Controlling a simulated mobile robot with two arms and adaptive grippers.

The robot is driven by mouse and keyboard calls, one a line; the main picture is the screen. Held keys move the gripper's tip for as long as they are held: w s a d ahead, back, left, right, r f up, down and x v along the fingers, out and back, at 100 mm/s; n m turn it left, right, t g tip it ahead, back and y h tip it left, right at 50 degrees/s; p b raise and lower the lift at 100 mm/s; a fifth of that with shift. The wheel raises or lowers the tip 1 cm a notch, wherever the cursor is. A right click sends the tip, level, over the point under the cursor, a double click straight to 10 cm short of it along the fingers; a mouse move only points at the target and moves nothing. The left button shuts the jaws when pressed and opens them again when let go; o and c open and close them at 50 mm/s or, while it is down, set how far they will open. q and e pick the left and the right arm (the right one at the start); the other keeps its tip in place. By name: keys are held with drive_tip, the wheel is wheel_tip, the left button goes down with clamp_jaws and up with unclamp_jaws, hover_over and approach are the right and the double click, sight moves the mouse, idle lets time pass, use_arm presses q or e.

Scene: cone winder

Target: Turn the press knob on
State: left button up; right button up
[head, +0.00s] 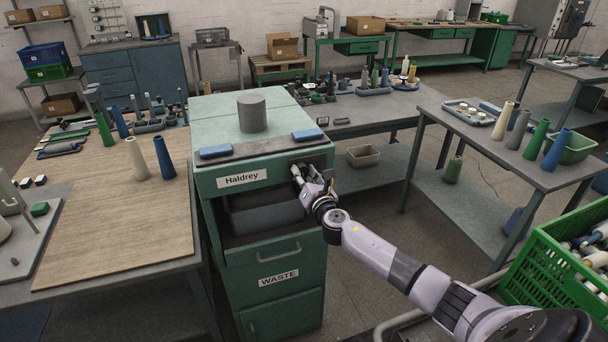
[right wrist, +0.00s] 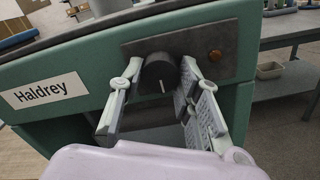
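The press knob (right wrist: 160,73) is a dark round knob with a white pointer line, on a dark plate on the front of the green Haldrey press (head: 230,187). The pointer is close to upright in the right wrist view and points down. My right gripper (head: 301,172) is at the press's upper right front. In the right wrist view its two fingers (right wrist: 161,68) stand on either side of the knob, apart from each other, with the tips beside it. Whether they touch it is unclear. In the head view the gripper hides the knob. My left gripper is out of view.
A grey cylinder (head: 252,113) and two blue-topped pads stand on the press top. A wooden-topped table (head: 110,215) is at the left; a green crate (head: 545,265) is at the right.

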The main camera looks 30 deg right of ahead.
drive_tip(key=c, duration=0.6)
drive_tip(key=m+b, duration=0.1)
drive_tip(key=m, duration=0.2)
drive_tip(key=shift+f+m, duration=0.1)
drive_tip(key=shift+m, duration=0.3)
drive_tip(key=m+b, duration=0.1)
drive_tip(key=m, duration=0.3)
drive_tip(key=shift+m+b, duration=0.3)
drive_tip(key=m, duration=0.9)
drive_tip(key=shift+m, duration=0.3)
